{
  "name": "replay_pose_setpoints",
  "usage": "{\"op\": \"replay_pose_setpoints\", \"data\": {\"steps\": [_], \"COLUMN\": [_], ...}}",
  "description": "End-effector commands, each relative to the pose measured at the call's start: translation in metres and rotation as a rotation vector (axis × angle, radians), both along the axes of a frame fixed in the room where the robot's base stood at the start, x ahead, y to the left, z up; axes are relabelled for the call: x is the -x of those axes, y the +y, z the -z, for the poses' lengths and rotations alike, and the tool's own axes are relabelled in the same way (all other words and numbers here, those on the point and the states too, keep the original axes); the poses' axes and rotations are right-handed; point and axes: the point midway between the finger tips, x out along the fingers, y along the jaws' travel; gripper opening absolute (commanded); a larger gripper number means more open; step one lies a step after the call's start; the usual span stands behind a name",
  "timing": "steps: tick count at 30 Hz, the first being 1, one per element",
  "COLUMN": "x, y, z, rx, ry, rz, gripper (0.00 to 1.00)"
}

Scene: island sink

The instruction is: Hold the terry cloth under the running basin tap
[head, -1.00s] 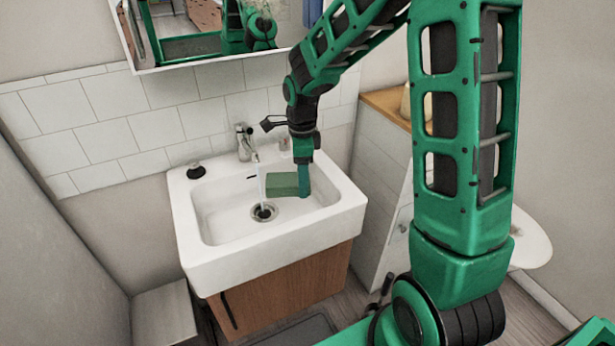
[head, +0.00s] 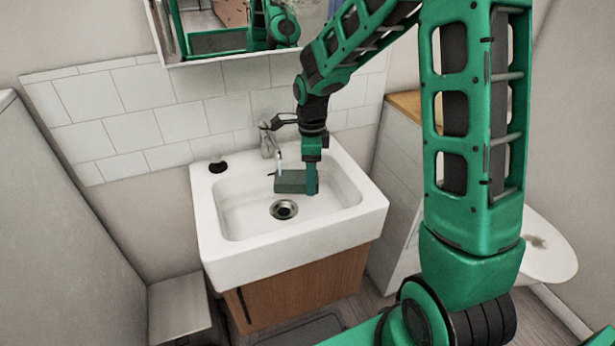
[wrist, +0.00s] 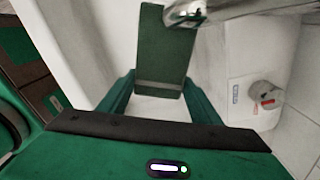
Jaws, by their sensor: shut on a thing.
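The terry cloth (head: 291,182) is a dark green, flat, block-like piece. It is held level above the basin (head: 237,215), below the tap (head: 268,140). The thin water stream (head: 278,160) comes down onto the cloth's left part, and no stream shows beneath it. My gripper (head: 312,182) points down and is shut on the cloth's right end. In the wrist view the cloth (wrist: 163,45) reaches away from between my gripper's fingers (wrist: 159,82), with the metal tap (wrist: 188,12) over its far end.
The drain (head: 284,209) is open to view in the basin floor. A small black item (head: 217,166) stands on the basin's back left rim. A tiled wall (head: 130,115) and a mirror (head: 225,38) are behind. A cabinet (head: 398,165) stands at the right.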

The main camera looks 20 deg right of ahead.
Motion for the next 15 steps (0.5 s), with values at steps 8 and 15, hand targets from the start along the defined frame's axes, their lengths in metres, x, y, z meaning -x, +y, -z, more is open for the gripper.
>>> {"op": "replay_pose_setpoints", "data": {"steps": [8,15], "x": [0.005,0.022], "y": [-0.001,-0.002], "z": [-0.001,-0.001], "rx": [0.0,0.0], "ry": [-0.001,-0.001], "rz": [0.001,0.002], "gripper": [0.32,0.32]}}
